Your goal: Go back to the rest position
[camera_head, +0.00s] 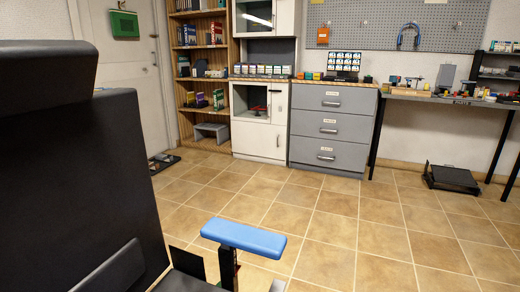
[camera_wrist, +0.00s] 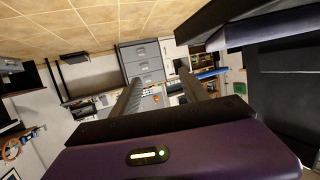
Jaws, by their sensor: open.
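My gripper (camera_wrist: 160,76) shows in the wrist view, its two dark fingers spread apart with nothing held between them. The wrist picture is turned over, with the floor at the top. Beyond the fingers, at a distance, are the grey drawer cabinet (camera_wrist: 142,60) and the wall shelving. My gripper cannot be made out in the head view.
A blue padded armrest (camera_head: 244,238) on a dark post stands close in front. A large black seat-like panel (camera_head: 70,160) fills the left. Tiled floor (camera_head: 330,225) is clear toward the drawer cabinet (camera_head: 331,127). A workbench (camera_head: 440,97) and black floor stand (camera_head: 452,178) are at right.

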